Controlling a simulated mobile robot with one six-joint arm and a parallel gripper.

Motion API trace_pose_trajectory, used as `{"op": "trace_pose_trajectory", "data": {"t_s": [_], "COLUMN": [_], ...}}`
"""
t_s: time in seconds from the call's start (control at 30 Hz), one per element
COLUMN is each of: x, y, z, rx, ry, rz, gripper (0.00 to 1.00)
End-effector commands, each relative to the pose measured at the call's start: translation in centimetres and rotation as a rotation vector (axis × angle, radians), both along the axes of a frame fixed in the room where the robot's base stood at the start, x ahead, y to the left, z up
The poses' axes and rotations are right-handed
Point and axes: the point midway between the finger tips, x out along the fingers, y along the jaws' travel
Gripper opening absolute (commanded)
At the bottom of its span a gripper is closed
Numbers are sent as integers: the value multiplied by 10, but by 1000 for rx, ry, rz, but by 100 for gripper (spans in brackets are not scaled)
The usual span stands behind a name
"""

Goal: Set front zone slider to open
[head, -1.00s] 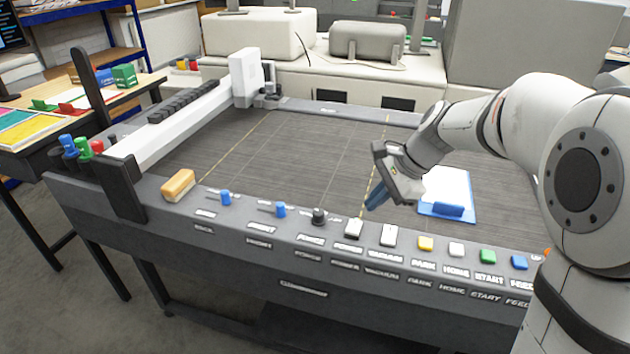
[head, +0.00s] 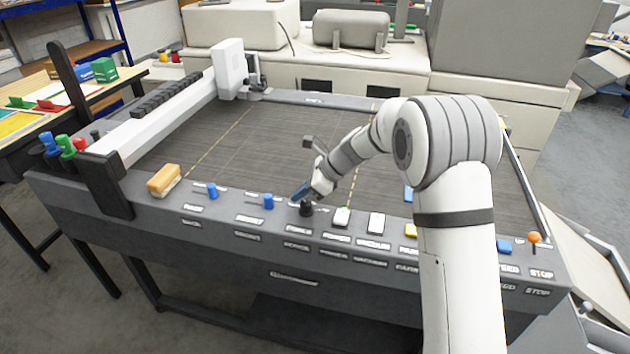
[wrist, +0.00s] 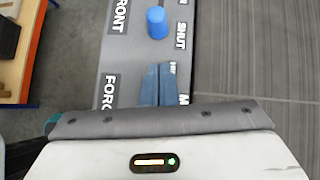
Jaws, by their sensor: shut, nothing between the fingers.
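The front zone slider's blue knob (head: 268,202) stands at the right end of its short slot on the machine's front panel, above a FRONT label. In the wrist view the blue knob (wrist: 157,22) is at the top, beside the word SHUT and the FRONT label. My gripper (head: 298,194) is low over the panel, just right of the blue knob and near the black force dial. In the wrist view its fingertips (wrist: 157,78) are together and empty, a short gap from the knob. The word OPEN is not readable in either view.
Another blue slider knob (head: 212,191) and a wooden-backed brush (head: 163,180) are to the left. The black dial (head: 306,208) is close by my fingers. White switches (head: 376,222) are to the right. The cutting bed (head: 270,145) behind is mostly clear.

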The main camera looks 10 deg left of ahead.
Motion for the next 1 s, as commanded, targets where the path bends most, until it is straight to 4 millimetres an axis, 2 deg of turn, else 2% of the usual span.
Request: {"op": "trace_pose_trajectory", "data": {"t_s": [0.03,0.1,0.33,0.77,1.0], "x": [-1,-2,-3,-3,13], "y": [7,20,43,46,46], "z": [-7,-5,-8,-9,-8], "rx": [0,0,0,0,0], "ry": [4,-1,-1,-1,-1], "rz": [2,4,1,1,-37], "gripper": [0,0,0,0,0]}}
